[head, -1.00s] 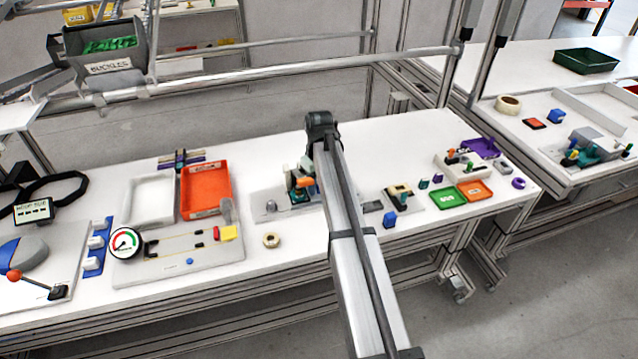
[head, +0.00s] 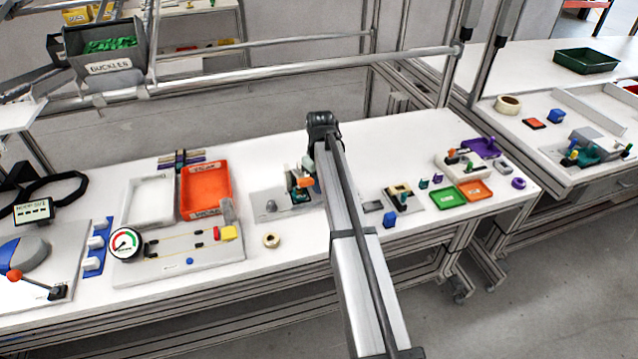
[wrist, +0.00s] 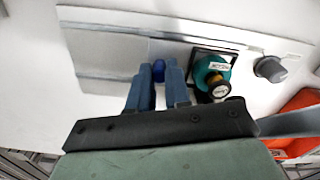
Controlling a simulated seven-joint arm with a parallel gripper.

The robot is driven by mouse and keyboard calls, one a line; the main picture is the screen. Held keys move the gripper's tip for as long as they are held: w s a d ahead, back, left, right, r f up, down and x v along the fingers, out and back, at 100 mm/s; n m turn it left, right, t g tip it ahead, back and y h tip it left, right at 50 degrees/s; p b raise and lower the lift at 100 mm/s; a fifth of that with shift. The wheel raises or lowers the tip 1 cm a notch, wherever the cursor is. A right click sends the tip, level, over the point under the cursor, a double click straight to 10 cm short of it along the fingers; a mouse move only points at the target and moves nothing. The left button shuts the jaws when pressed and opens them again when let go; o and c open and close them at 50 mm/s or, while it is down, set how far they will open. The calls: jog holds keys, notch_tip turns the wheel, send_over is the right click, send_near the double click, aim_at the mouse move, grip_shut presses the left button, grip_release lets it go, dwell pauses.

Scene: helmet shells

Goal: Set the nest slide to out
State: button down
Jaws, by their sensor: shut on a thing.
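In the wrist view my gripper (wrist: 158,74) has its two blue fingers closed around a small blue knob (wrist: 158,64). The knob stands at the edge of a light grey plate with a raised strip (wrist: 105,47), which looks like the slide. Beside it, to the right, is a round teal part (wrist: 208,70) with a small label and a dark, yellow-topped knob, in a dark square frame. In the head view the fixture's grey base (head: 268,205) and teal part (head: 299,196) show left of my arm. My arm hides the fixture's right part and the fingertips.
A grey knob (wrist: 268,68) stands right of the teal part, and an orange tray (wrist: 298,105) lies beyond. In the head view a roll of tape (head: 271,240) lies in front of the fixture.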

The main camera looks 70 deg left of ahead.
jog(key=w, duration=0.8)
jog(key=shift+w, duration=0.35)
jog(key=c, duration=1.1)
grip_release()
jog(key=shift+o, duration=0.2)
jog(key=shift+r, duration=0.1)
jog(key=shift+r, duration=0.3)
notch_tip(320, 180, up, 13)
